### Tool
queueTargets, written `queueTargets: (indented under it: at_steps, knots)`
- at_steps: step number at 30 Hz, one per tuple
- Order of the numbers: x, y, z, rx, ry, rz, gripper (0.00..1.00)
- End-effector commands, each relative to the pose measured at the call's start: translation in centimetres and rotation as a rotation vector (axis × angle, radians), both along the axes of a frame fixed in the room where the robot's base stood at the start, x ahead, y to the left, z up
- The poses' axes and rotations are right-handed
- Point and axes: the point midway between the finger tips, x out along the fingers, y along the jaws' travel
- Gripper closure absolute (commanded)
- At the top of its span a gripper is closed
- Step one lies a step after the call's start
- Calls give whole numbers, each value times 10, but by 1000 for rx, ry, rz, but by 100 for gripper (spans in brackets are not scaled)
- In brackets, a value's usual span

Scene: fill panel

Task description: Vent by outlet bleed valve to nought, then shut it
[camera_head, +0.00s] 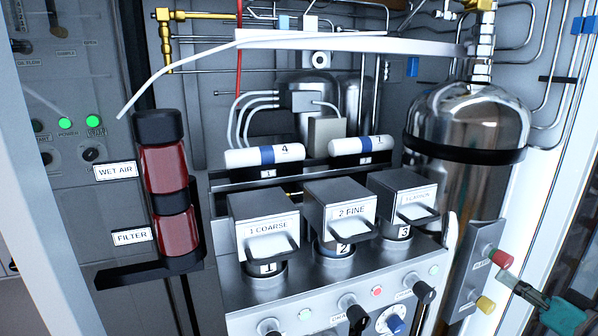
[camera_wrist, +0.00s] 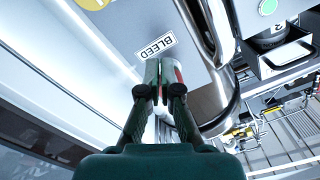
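The red bleed knob (camera_head: 503,258) sticks out of a slanted metal panel (camera_head: 466,276) at the lower right of the head view, beside a small label. In the wrist view the BLEED label (camera_wrist: 156,45) is readable, and a strip of the red knob (camera_wrist: 179,74) shows behind the fingers. My gripper (camera_head: 506,277) is right at the knob's front lower side. In the wrist view the fingertips of my gripper (camera_wrist: 160,70) are close together, with no thing visible between them. The fingers hide most of the knob, so contact and its turn cannot be told.
A yellow knob (camera_head: 486,304) sits below the red one. A steel cylinder (camera_head: 466,190) stands behind the panel. To the left are labelled boxes (camera_head: 340,212), black-handled valves (camera_head: 357,316) and a partly cut-off dial (camera_head: 390,320). Red filter bowls (camera_head: 165,170) are further left.

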Motion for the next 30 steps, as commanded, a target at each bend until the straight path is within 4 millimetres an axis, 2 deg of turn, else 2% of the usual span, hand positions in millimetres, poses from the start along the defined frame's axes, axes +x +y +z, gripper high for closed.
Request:
queueTargets:
  at_steps: [8, 19, 30]
  knots:
    - [0, -1, 1, -1, -3, -3, 100]
    - [-2, 0, -7, -1, -3, -1, 100]
    - [-35, -13, -7, -1, -3, -5, 100]
